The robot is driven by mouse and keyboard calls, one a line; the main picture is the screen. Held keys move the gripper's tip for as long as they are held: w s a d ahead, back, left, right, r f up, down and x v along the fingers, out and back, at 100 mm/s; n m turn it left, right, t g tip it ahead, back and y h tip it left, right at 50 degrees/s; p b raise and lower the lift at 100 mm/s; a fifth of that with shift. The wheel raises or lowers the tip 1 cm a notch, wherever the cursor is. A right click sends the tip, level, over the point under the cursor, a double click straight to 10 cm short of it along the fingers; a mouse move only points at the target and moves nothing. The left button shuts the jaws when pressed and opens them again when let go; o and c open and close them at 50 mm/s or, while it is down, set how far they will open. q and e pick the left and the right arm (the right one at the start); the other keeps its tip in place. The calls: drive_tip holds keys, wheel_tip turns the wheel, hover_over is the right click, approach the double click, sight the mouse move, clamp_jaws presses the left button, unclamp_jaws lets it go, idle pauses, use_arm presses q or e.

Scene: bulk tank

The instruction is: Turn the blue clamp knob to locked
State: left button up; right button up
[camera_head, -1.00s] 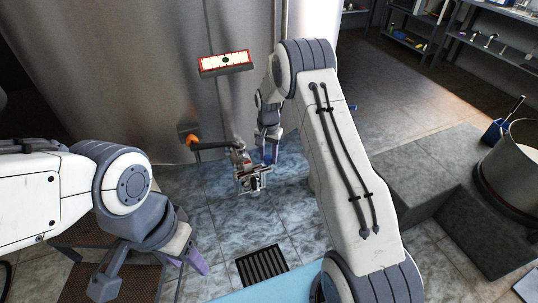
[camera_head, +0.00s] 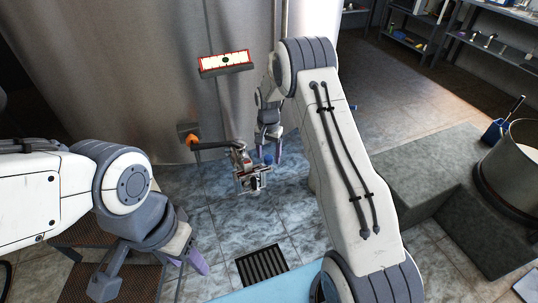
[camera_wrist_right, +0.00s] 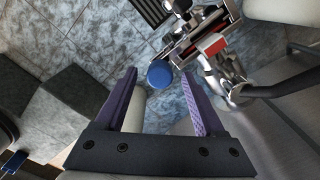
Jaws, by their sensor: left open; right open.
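The blue clamp knob (camera_wrist_right: 160,75) shows in the right wrist view, just beyond and between the open fingertips. In the head view the knob (camera_head: 268,159) is a small blue spot beside the metal clamp fitting (camera_head: 248,178). The fitting (camera_wrist_right: 207,43) also shows in the right wrist view, to the right of the knob. My right gripper (camera_wrist_right: 160,90) is open, one finger on each side of the knob's line; I cannot tell whether either touches it. In the head view my right gripper (camera_head: 267,150) is partly hidden. My left gripper (camera_head: 150,275) is open and empty, far from the knob.
A large steel tank (camera_head: 130,70) stands behind, with a framed gauge (camera_head: 226,62) on it. A dark pipe with an orange part (camera_head: 192,140) leads to the fitting. A floor drain (camera_head: 262,266) lies below. Grey blocks (camera_head: 400,175) and a drum (camera_head: 510,170) stand at right.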

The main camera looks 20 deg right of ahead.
sight(268, 157)
wheel_tip(268, 157, up, 10)
idle(0.4)
drive_tip(key=s+a+r+n+p, duration=0.3)
drive_tip(key=s+a+r+n, duration=0.5)
drive_tip(key=s+a+r, duration=0.65)
drive_tip(key=s+a+n+p, duration=0.1)
drive_tip(key=s+n, duration=0.3)
drive_tip(key=s, duration=0.7)
drive_tip(key=s+a+n+y+p, duration=0.1)
drive_tip(key=s+n, duration=0.3)
drive_tip(key=s, duration=0.7)
drive_tip(key=shift+s+a+r, duration=0.15)
drive_tip(key=shift+a+r, duration=0.25)
drive_tip(key=shift+a, duration=0.45)
